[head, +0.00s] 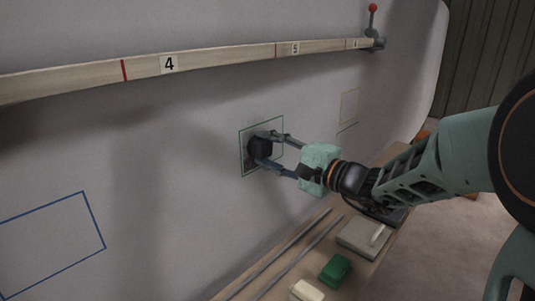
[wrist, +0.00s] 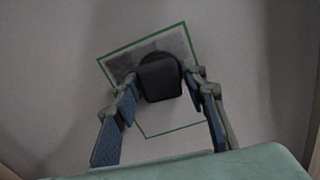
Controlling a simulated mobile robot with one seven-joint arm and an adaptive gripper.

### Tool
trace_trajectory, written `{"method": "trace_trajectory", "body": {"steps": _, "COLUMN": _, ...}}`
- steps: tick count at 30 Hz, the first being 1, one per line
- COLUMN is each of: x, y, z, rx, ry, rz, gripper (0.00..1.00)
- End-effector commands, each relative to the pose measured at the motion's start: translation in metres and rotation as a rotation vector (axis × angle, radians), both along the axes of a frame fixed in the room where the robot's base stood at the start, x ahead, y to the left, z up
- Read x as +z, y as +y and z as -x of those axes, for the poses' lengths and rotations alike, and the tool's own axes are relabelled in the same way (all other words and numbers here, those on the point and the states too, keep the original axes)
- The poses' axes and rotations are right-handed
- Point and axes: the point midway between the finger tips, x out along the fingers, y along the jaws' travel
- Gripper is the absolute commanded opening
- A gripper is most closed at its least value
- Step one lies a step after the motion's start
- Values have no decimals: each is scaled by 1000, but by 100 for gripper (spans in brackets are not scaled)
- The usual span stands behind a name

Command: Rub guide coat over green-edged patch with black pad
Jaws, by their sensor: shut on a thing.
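The green-edged patch (wrist: 151,131) is a green outline on the pale grey hull wall; it also shows in the head view (head: 246,169). My gripper (head: 262,150) is shut on the black pad (wrist: 161,81), with one finger on each side of it. The pad is over the upper-middle part of the patch and looks to be against the wall. Dark grey guide coat (wrist: 175,43) covers the upper part of the patch around the pad; the lower part is pale. The pad and fingers hide part of the patch.
A wooden batten (head: 220,60) marked with numbers crosses the wall above. A blue-edged patch (head: 50,235) is at left, a yellowish-edged one (head: 348,108) at right. Below, a bench holds a green block (head: 335,269), a cream block (head: 306,290), a grey box (head: 364,238) and thin rods (head: 300,255).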

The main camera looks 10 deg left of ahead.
Motion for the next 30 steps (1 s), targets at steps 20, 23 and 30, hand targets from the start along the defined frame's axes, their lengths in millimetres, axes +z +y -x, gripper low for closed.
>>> {"method": "trace_trajectory", "body": {"steps": 20, "x": 48, "y": 1, "z": -1, "rx": 1, "ry": -4, "rz": -1, "gripper": 18}}
{"method": "trace_trajectory", "body": {"steps": 23, "x": 56, "y": 1, "z": -1, "rx": 0, "ry": -4, "rz": 0, "gripper": 18}}
{"method": "trace_trajectory", "body": {"steps": 30, "x": 53, "y": 2, "z": -1, "rx": 1, "ry": -1, "rz": 0, "gripper": 18}}
